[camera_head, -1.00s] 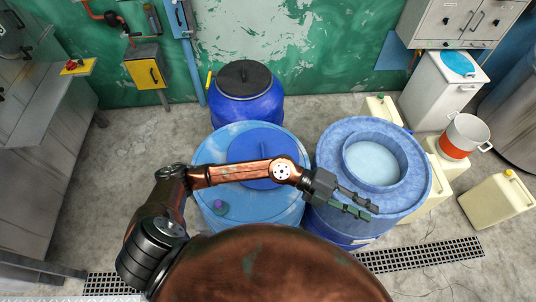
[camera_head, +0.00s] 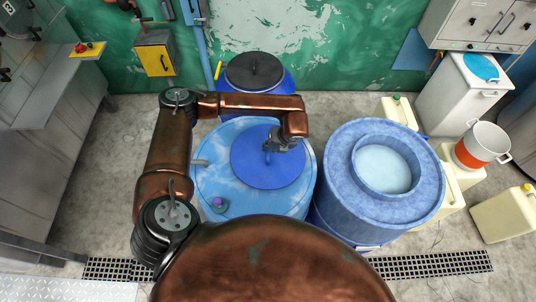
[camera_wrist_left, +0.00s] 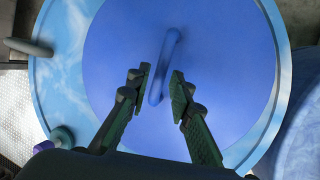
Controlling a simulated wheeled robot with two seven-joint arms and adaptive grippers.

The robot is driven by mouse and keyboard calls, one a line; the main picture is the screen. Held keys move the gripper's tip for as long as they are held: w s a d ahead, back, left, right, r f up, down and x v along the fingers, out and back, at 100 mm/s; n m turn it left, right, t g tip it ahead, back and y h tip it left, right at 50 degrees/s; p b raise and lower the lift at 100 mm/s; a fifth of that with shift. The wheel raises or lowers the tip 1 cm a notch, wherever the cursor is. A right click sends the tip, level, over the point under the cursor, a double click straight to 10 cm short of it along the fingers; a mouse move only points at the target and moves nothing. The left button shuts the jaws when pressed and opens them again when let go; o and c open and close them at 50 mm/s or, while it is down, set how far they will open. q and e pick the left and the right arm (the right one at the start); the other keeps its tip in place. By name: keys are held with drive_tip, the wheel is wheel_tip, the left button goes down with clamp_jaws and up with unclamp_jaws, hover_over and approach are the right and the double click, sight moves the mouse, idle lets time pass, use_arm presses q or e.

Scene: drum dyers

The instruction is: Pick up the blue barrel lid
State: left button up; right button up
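The blue barrel lid (camera_head: 262,172) is a dark blue disc lying on top of the light blue barrel (camera_head: 213,165) in the head view. It fills the middle of the left wrist view (camera_wrist_left: 220,60), with a raised loop handle (camera_wrist_left: 168,60) at its centre. My left gripper (camera_head: 268,153) is above the lid at the handle. In the left wrist view its two fingers (camera_wrist_left: 159,88) are open, one on each side of the handle's near end, with gaps showing. Whether the fingertips reach down to the handle's height is unclear. My right gripper is not in view.
A second blue barrel (camera_head: 335,200) with a round opening stands close on the right. A darker blue barrel with a black lid (camera_head: 254,70) stands behind. A purple cap (camera_head: 218,204) sits on the light blue barrel's near left rim. Pale canisters (camera_head: 503,213) stand at right.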

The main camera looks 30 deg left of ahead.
use_arm(q)
drive_tip(key=shift+w+p+x, duration=0.15)
drive_tip(key=shift+p+x, duration=0.1)
drive_tip(key=shift+x, duration=0.85)
drive_tip(key=shift+w+p+x, duration=0.1)
drive_tip(key=shift+p+x, duration=0.15)
drive_tip(key=shift+x, duration=0.9)
drive_tip(key=shift+c, duration=0.7)
clamp_jaws()
drive_tip(key=shift+r, duration=0.1)
